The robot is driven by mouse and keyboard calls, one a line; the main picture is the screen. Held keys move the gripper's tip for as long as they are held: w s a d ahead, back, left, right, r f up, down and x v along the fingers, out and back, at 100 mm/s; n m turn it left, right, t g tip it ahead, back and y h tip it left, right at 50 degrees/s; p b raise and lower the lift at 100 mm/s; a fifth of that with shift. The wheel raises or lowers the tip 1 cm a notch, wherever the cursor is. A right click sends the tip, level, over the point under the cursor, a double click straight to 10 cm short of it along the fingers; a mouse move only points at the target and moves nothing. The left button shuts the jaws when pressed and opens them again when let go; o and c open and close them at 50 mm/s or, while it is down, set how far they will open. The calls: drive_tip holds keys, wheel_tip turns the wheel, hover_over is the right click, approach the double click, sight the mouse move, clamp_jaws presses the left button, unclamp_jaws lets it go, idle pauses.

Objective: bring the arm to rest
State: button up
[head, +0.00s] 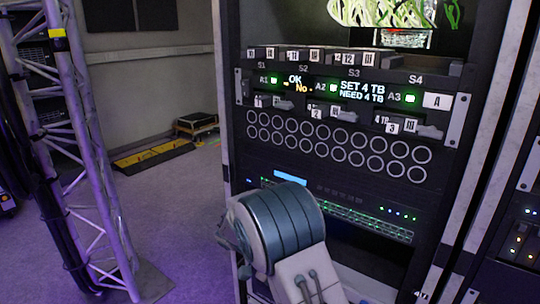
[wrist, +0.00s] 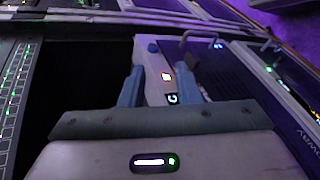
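My gripper (wrist: 161,72) shows in the wrist view with its two blue fingers apart. Nothing is seen held between them. A pale panel with an orange light and a white letter label (wrist: 171,98) shows past the gap between the fingers. In the head view my arm stands raised at lower middle, in front of the equipment rack (head: 232,120). The fingers cannot be made out in that view.
The rack holds a panel of round ports (head: 340,145), small displays reading "OK No." and "SET 4 TB NEED 4 TB" (head: 360,91), and labelled plugs. A truss (head: 82,120) with black cables stands at left. A yellow-black ramp (head: 153,156) lies behind; floor between is clear.

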drive_tip(key=s+d+r+t+y+p, duration=0.2)
drive_tip(key=s+r+y+p, duration=0.2)
drive_tip(key=r, duration=0.4)
drive_tip(key=s+d+r+n+t+y+p, duration=0.1)
drive_tip(key=s+d+r+t+y+p, duration=0.1)
drive_tip(key=s+r+p, duration=0.4)
drive_tip(key=s+d+r+t+y+p, duration=0.3)
drive_tip(key=s+r+y+p, duration=0.3)
drive_tip(key=r, duration=0.5)
drive_tip(key=shift+r+n+t+p, duration=0.3)
drive_tip(key=shift+t+p, duration=0.2)
drive_tip(key=shift+p, duration=0.05)
drive_tip(key=shift+s, duration=0.1)
drive_tip(key=shift+c, duration=0.6)
drive_tip(key=shift+a, duration=0.15)
